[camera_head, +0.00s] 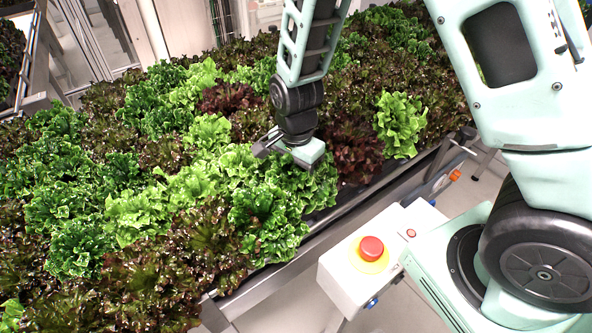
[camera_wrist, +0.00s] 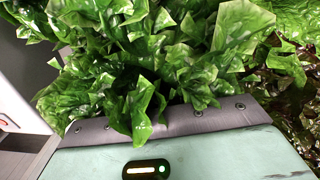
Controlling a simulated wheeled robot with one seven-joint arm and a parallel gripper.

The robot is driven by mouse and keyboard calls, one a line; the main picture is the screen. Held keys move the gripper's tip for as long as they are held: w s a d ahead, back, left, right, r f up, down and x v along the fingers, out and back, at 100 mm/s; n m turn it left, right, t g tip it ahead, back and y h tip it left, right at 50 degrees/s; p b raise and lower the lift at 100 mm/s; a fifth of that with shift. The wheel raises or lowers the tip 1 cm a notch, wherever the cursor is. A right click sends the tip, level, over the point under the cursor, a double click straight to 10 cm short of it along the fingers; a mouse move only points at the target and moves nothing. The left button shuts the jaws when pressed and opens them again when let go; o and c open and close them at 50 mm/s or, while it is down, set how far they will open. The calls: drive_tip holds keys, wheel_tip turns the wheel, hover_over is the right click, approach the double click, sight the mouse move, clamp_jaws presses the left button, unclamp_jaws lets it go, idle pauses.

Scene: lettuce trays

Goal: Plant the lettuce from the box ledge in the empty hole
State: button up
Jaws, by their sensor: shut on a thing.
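My gripper (camera_head: 288,157) is low over the near right edge of the lettuce bed, shut on a green lettuce (camera_head: 308,186). The lettuce's curly leaves spread below and in front of the jaws. In the wrist view the lettuce (camera_wrist: 150,55) fills the upper middle, with leaves hanging over the grey pad edge. Its root end is hidden, so I cannot tell whether it is in a hole or above the bed. No empty hole shows in either view; leaves and the gripper cover that part of the tray.
Dark red and green lettuces crowd the bed around the gripper. A metal tray rail (camera_head: 340,217) runs along the near side. A white box (camera_head: 337,272) with a red button (camera_head: 371,247) stands in front of it. A dark red lettuce (camera_head: 352,150) stands just right of the gripper.

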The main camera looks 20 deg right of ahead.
drive_tip(key=shift+f, duration=0.2)
idle(0.6)
drive_tip(key=o, duration=1.5)
drive_tip(key=shift+r, duration=0.1)
drive_tip(key=shift+r+p, duration=3.35)
drive_tip(key=shift+r, duration=0.15)
wheel_tip(320, 180, up, 17)
drive_tip(key=b, duration=0.2)
drive_tip(key=shift+r+b, duration=0.15)
drive_tip(key=shift+b, duration=0.25)
